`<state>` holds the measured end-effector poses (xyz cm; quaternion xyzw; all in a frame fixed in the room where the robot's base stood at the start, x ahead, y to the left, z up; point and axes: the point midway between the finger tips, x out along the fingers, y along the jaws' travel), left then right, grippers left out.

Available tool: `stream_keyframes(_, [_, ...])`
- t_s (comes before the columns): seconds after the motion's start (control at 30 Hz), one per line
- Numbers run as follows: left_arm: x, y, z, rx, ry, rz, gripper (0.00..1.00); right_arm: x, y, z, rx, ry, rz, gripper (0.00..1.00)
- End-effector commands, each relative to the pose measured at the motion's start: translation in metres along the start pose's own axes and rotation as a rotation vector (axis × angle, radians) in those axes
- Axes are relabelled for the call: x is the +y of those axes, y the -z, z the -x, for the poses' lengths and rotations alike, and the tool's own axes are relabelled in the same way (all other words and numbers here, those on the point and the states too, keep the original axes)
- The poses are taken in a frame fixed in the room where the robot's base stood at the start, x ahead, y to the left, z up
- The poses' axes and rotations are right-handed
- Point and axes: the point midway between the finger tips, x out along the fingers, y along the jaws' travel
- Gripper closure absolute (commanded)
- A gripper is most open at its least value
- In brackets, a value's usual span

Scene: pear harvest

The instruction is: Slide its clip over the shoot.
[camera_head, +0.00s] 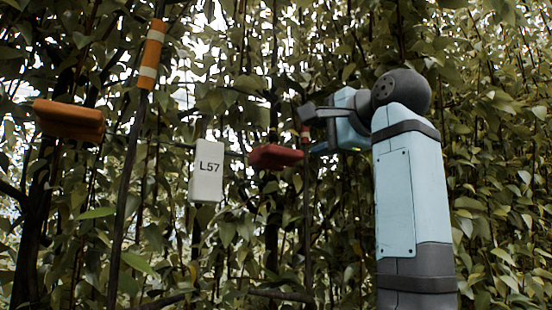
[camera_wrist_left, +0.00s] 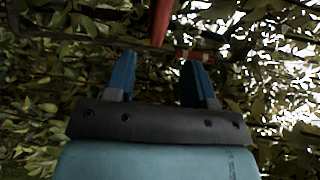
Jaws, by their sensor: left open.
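A red clip (camera_head: 276,156) hangs among the leaves, just left of a thin upright shoot (camera_head: 307,215) with a red band (camera_head: 305,134). In the left wrist view, a red bar (camera_wrist_left: 161,22), which looks like the clip, lies beyond the gap between my fingertips. A red-and-pale band (camera_wrist_left: 196,55) lies close to the right finger. My left gripper (camera_head: 320,148) is right of the shoot. Its blue fingers (camera_wrist_left: 158,62) are apart, with nothing visibly held. Whether the clip touches the shoot cannot be told. My right gripper is not in view.
An orange clip (camera_head: 70,121) hangs at the left, near a stem with an orange-and-white band (camera_head: 151,54). A white tag marked L57 (camera_head: 207,172) hangs left of the red clip. Dense foliage fills the surroundings, with little free room.

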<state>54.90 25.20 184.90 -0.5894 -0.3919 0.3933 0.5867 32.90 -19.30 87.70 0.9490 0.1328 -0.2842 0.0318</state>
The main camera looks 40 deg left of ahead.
Motion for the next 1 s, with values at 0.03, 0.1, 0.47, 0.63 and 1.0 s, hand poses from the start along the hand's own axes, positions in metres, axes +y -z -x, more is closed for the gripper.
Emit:
stream_keyframes(0.03, [-0.001,0.000,-0.003,0.002,-0.002,0.002,0.51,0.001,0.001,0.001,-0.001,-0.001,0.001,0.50])
stream_keyframes(0.1, [-0.001,0.000,-0.011,0.001,-0.003,0.001,0.51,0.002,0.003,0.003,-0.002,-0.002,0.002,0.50])
stream_keyframes(0.47, [-0.003,0.000,-0.085,-0.002,-0.003,-0.002,0.51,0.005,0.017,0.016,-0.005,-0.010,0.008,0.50])
stream_keyframes(0.63, [-0.002,0.000,-0.114,-0.003,0.000,-0.002,0.51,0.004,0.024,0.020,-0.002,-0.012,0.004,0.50])
stream_keyframes(1.0, [0.001,0.000,-0.137,-0.002,0.000,-0.002,0.51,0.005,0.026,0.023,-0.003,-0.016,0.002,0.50])
